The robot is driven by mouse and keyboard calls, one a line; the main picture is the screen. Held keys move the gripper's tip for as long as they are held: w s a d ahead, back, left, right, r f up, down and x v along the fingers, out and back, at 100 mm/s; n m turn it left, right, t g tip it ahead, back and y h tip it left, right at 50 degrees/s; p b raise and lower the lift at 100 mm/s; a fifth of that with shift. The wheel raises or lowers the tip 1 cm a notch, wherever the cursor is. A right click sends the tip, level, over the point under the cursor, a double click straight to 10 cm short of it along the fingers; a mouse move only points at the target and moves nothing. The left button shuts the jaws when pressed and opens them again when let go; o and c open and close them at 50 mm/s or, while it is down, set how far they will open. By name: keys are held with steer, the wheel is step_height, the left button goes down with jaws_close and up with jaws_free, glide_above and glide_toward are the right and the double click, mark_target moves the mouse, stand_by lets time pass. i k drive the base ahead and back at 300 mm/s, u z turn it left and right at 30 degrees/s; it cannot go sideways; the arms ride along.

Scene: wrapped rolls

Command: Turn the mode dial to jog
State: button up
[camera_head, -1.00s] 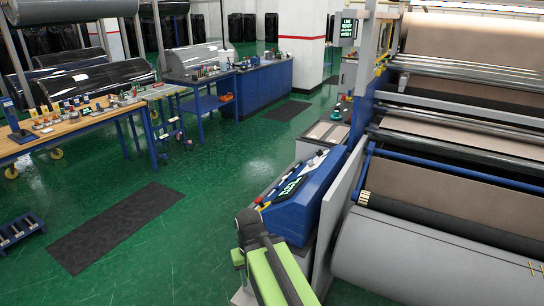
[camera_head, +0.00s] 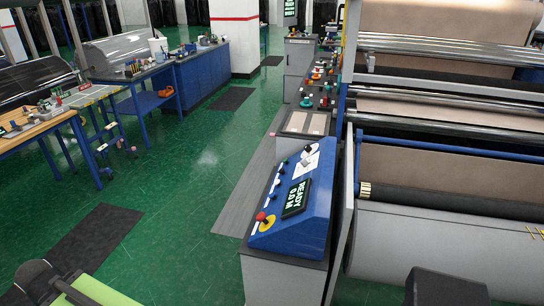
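A blue sloped control console (camera_head: 318,215) stands at the centre right on a grey cabinet. Its screen (camera_head: 296,198) reads "READY 0.0 M". A red button (camera_head: 261,216) on a yellow base is at its near left corner. Small dark knobs (camera_head: 272,197) run along its left edge, and a white plate (camera_head: 312,162) with a dark control (camera_head: 308,149) is at its far end. I cannot tell which control is the mode dial, nor read any setting. Part of my green arm shows at the bottom left, apart from the console. My gripper's fingers are not visible.
A large roll machine (camera_head: 440,190) stands right beside the console. A bench with several coloured buttons (camera_head: 322,75) lies beyond it. A wooden workbench (camera_head: 40,135) and blue cabinets (camera_head: 202,75) are at left. Green floor (camera_head: 175,210) between is mostly clear, with dark mats.

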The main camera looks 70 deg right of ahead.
mark_target(304, 162)
steer(key=z, duration=0.3)
steer(key=i, duration=1.5)
steer(key=z, duration=0.6)
steer(key=k, duration=0.65)
steer(key=z, duration=0.25)
steer(key=i, duration=0.7)
steer(key=u, duration=0.05)
